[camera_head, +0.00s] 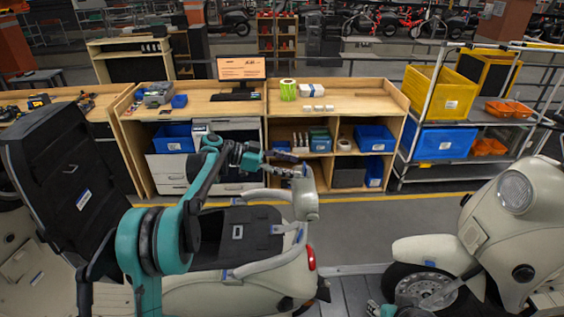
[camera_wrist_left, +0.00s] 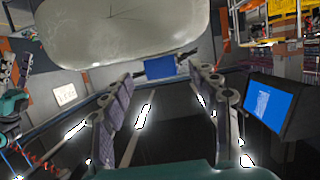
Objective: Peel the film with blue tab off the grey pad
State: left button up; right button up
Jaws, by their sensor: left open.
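The grey pad (camera_wrist_left: 125,32) is a large pale rounded cushion at the top of the left wrist view. Its surface is glossy with thin crease lines, like clear film. The blue tab (camera_wrist_left: 160,67) stands at the pad's lower edge, between my left fingertips. In the head view the pad's mount (camera_head: 305,198) is at the rear of the near scooter; the tab is too small to make out there. My left gripper (camera_head: 292,163) reaches to the top of this mount. Its fingers are apart on either side of the tab (camera_wrist_left: 161,78), with no visible grip on it.
The scooter's dark open seat (camera_head: 72,170) rises at the left. A second beige scooter (camera_head: 510,225) stands at the right. A wooden bench (camera_head: 345,95) with blue bins is behind. A small teal part at the bottom edge may be my right arm.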

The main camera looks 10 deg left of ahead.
aim_at(304, 168)
pick_arm(q)
jog(key=shift+p+x, duration=0.3)
jog(key=shift+x, duration=1.95)
jog(key=c, duration=1)
